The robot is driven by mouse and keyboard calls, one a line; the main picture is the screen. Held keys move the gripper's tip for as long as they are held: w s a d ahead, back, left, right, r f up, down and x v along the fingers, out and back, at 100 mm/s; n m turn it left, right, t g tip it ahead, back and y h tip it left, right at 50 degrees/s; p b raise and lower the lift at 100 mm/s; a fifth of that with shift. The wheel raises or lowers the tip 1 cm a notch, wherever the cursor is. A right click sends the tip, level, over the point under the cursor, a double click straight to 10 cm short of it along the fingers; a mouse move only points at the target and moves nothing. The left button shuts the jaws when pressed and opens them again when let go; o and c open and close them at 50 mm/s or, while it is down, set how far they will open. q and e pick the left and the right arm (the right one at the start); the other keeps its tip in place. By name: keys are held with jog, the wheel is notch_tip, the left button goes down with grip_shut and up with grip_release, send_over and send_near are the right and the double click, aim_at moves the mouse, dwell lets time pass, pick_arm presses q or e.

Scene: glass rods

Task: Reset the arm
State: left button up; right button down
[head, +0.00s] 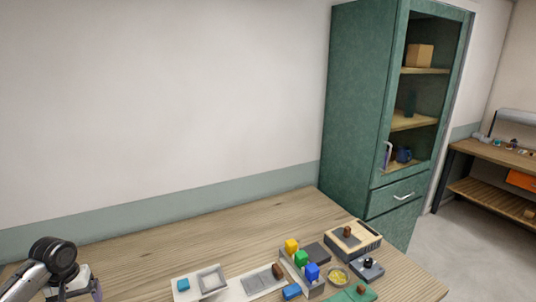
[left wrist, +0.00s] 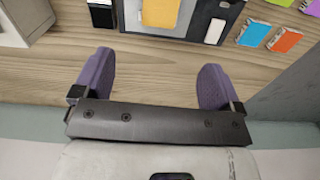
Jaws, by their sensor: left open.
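My left arm comes in at the lower left of the head view, bent over the left end of the table. My left gripper (left wrist: 153,78) shows in the left wrist view with its two purple fingers spread wide apart and nothing between them. The fingers are above bare wood, next to a dark panel (left wrist: 217,12) with light pieces on it. In the head view only a bit of purple finger shows at the bottom edge. My right gripper is in neither view. I cannot make out any glass rods.
The wooden table (head: 180,245) is bare across its middle and back. Trays and yellow, green and blue blocks (head: 302,259) crowd its front right. A green cabinet (head: 358,110) stands behind at the right. A workbench (head: 490,152) is farther right.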

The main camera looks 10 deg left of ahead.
pick_arm(q)
jog(key=w+d+r+m+t+y, duration=0.6)
jog(key=d+r+m, duration=0.1)
jog(key=r+m, duration=0.25)
jog(key=s+d+f+m+t+h, duration=0.1)
jog(key=s+d+m+t+h, duration=0.2)
jog(key=d, duration=1.2)
jog(key=s+d+f+n+g+h, duration=0.1)
jog(key=s+d+f+g, duration=0.1)
jog(key=s+d+f, duration=0.55)
jog(key=s+d+f+n+g+h, duration=0.1)
jog(key=s+d+f+g, duration=0.1)
jog(key=s+f, duration=0.95)
jog(key=s+d+f+n+g+h, duration=0.1)
jog(key=s+d+f, duration=0.45)
jog(key=s, duration=0.75)
notch_tip(320, 180, up, 20)
jog(key=p, duration=2)
jog(key=shift+a+p, duration=0.25)
jog(key=shift+p, duration=0.15)
